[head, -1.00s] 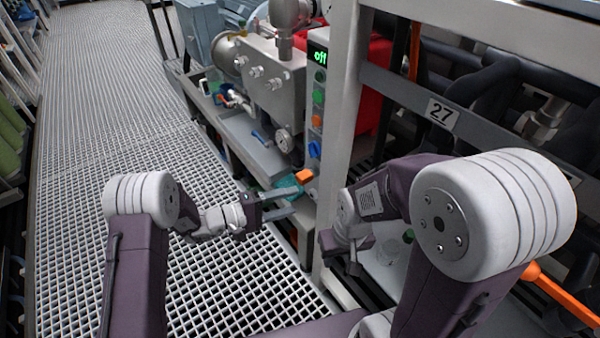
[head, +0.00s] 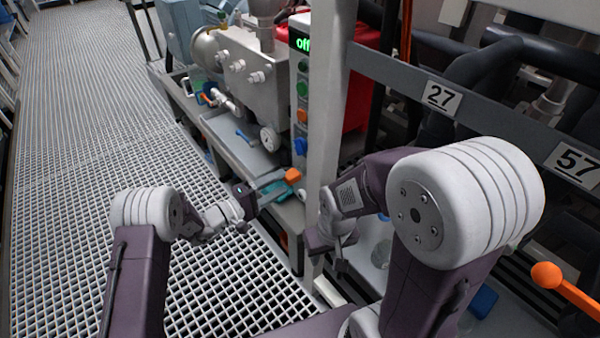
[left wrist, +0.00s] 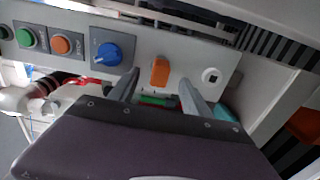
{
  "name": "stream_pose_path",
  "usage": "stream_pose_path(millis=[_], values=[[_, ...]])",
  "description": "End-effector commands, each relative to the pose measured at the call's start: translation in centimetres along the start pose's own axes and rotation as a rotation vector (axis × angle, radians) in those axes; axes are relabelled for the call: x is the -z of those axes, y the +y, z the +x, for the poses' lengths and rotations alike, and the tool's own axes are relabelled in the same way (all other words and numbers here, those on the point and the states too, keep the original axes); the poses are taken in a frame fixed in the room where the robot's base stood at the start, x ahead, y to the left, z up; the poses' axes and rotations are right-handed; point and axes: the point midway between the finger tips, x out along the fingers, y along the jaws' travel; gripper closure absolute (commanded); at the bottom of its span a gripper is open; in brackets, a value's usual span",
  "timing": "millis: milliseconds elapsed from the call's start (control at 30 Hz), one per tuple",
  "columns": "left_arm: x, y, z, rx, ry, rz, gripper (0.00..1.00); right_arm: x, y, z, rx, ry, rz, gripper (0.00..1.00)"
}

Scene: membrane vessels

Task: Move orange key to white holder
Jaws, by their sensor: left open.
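The orange key (left wrist: 160,72) sits on the light panel, to the right of a blue knob, in the left wrist view. In the head view the orange piece (head: 292,175) shows low on the panel. My left gripper (head: 279,187) is open and points at it. In the wrist view its two fingers (left wrist: 159,80) stand either side of the key's lower end; contact cannot be made out. A small white square with a dark hole (left wrist: 211,75), possibly the white holder, is right of the key. My right gripper (head: 329,247) hangs beside the post, its jaws unclear.
The panel carries a blue knob (left wrist: 108,53), an orange button (left wrist: 61,45), a green button (left wrist: 26,38) and a display reading "off" (head: 302,44). A grey upright post (head: 329,110) stands right of the panel. The grating walkway (head: 90,130) at left is clear.

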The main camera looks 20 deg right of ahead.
Motion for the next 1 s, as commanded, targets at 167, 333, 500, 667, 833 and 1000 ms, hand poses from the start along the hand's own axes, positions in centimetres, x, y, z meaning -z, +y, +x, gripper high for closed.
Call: stream_pose_path(millis=[167, 333, 500, 667, 833, 1000], values=[[-0.1, -0.4, 2.7, -0.001, -0.003, 0.003, 0.44, -0.1, 0.0, 1.3, 0.0, 0.0, 0.0, 0.64], [-0.1, -0.3, 4.4, -0.001, -0.001, 0.002, 0.44, -0.2, 0.0, 2.2, 0.0, 0.0, 0.0, 0.64], [0.0, -0.1, 5.1, 0.0, 0.0, 0.0, 0.44, -0.2, 0.1, 2.4, 0.0, 0.0, 0.0, 0.64], [0.0, 0.0, 5.2, 0.0, 0.0, 0.0, 0.44, -0.2, 0.1, 2.3, 0.0, 0.0, 0.0, 0.64], [0.0, 0.0, 5.2, 0.0, 0.0, 0.0, 0.44, -0.2, 0.1, 2.3, 0.0, 0.0, 0.0, 0.64], [0.0, 0.0, 5.2, 0.0, 0.0, 0.0, 0.44, -0.2, 0.0, 2.3, 0.0, 0.0, 0.0, 0.64]])
